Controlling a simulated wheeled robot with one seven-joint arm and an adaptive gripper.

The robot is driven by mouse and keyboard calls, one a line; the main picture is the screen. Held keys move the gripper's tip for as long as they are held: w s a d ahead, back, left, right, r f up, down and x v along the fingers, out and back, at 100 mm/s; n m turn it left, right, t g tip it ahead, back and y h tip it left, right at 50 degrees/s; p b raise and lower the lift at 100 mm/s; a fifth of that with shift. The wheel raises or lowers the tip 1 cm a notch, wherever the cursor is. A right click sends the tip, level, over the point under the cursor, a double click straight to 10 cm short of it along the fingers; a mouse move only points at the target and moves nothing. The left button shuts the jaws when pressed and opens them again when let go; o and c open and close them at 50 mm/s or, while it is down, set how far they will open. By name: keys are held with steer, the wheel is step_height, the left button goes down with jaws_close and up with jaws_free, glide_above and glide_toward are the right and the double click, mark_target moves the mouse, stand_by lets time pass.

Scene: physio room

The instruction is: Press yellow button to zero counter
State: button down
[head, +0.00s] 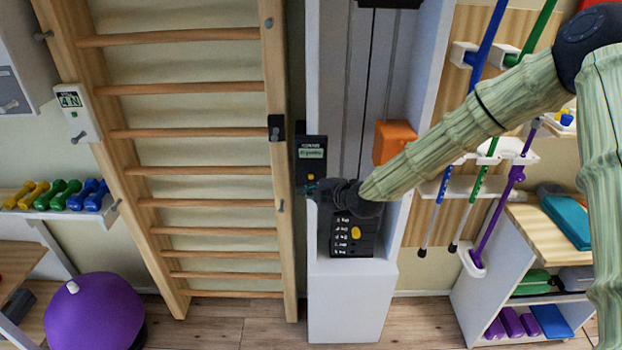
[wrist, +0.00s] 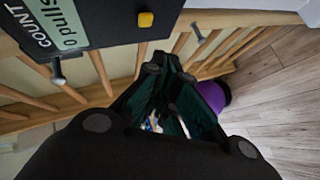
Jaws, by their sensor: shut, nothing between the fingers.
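The counter is a black box (head: 313,148) with a pale green display, mounted beside the wooden wall bars. Its yellow button (head: 311,177) shows below the display. My gripper (head: 305,189) is shut and empty, just below the button in the head view. In the wrist view my gripper's fingertips (wrist: 169,72) point below the counter, apart from the button.
Wooden wall bars (head: 191,133) stand close left of the counter. A white column with a weight stack (head: 352,236), bearing another yellow knob (head: 355,233), stands behind my gripper. An orange box (head: 393,142) is fixed on the column. A purple ball (head: 95,312) lies at lower left.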

steer(key=shift+s, duration=1.3)
